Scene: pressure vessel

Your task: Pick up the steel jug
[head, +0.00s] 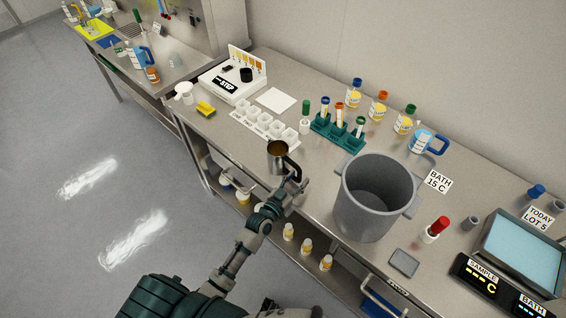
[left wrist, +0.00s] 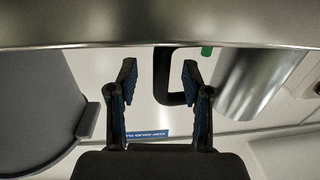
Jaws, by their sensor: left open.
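The steel jug (head: 276,158) stands upright on the bench near its front edge, with a dark inside and a black handle (head: 293,168) on its right side. My left gripper (head: 291,184) is at the handle, low and in front of it. In the left wrist view my left gripper (left wrist: 159,72) is open, its two fingers spread. The black handle (left wrist: 164,95) shows between the fingers, nearer the right one. The jug's shiny body (left wrist: 247,85) is right of the fingers. I cannot tell whether a finger touches the handle. My right gripper is not in view.
A large grey bath pot (head: 375,200) stands right of the jug, close to my gripper. A green tube rack (head: 338,132) and a white cup tray (head: 264,124) are behind the jug. The bench's front edge runs beside my arm. Small bottles sit on the shelf below.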

